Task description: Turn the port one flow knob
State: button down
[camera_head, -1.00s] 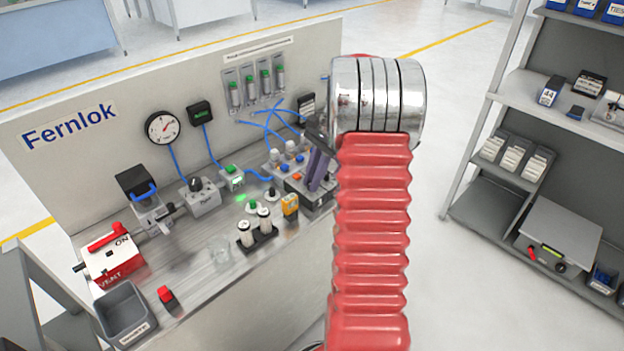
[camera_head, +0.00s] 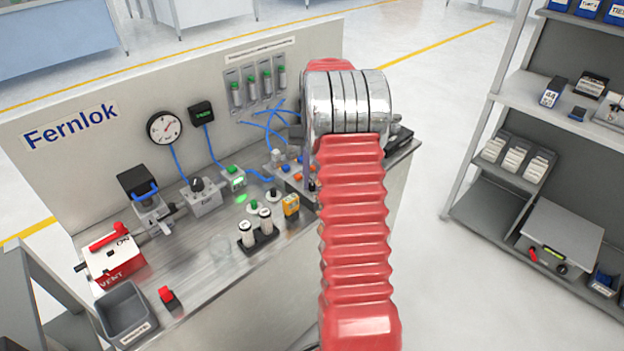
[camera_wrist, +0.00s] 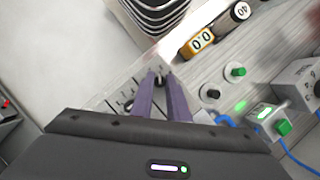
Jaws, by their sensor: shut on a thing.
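The valve block (camera_head: 284,172) with blue and orange fittings stands at the right part of the bench, partly hidden behind my arm in the head view. In the wrist view, my gripper (camera_wrist: 161,78) has its two purple fingers pointing at a pale marked panel (camera_wrist: 122,90). The fingertips are close together, shut on a small dark knob (camera_wrist: 159,82) on that panel. The knob is mostly covered by the fingers, and I cannot read which port it belongs to.
A yellow meter (camera_head: 291,205) and white-capped bottles (camera_head: 247,235) stand just in front of the block. A green-button box (camera_head: 232,178) and a round gauge (camera_head: 164,127) are to the left. Blue tubes (camera_head: 262,128) run behind. Shelves stand at the far right.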

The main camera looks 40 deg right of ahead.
jog(key=n, duration=0.2)
jog(key=n+h, duration=0.1)
jog(key=n, duration=0.1)
jog(key=shift+w+a+n+g+h, duration=0.1)
jog(key=shift+w+n+g+h, duration=0.1)
jog(key=shift+n+g+h, duration=0.15)
jog(key=n+h, duration=0.1)
jog(key=n, duration=0.2)
jog(key=shift+a+n+g, duration=0.1)
jog(key=shift+n+g, duration=0.15)
jog(key=shift+n, duration=0.1)
jog(key=n+h, duration=0.1)
jog(key=n, duration=0.2)
jog(key=shift+a+r+h, duration=0.1)
jog(key=shift+a+h, duration=0.05)
jog(key=shift+h, duration=0.2)
jog(key=n, duration=0.2)
jog(key=n+h, duration=0.1)
jog(key=n, duration=0.1)
jog(key=shift+a+n+t+h, duration=0.1)
jog(key=shift+n+t+h, duration=0.2)
jog(key=shift+t, duration=0.1)
jog(key=c, duration=1.7)
grip_release()
jog(key=shift+s, duration=0.1)
jog(key=v, duration=1.3)
jog(key=shift+w+a+r, duration=0.1)
jog(key=shift+w+r, duration=0.1)
jog(key=shift+r, duration=0.05)
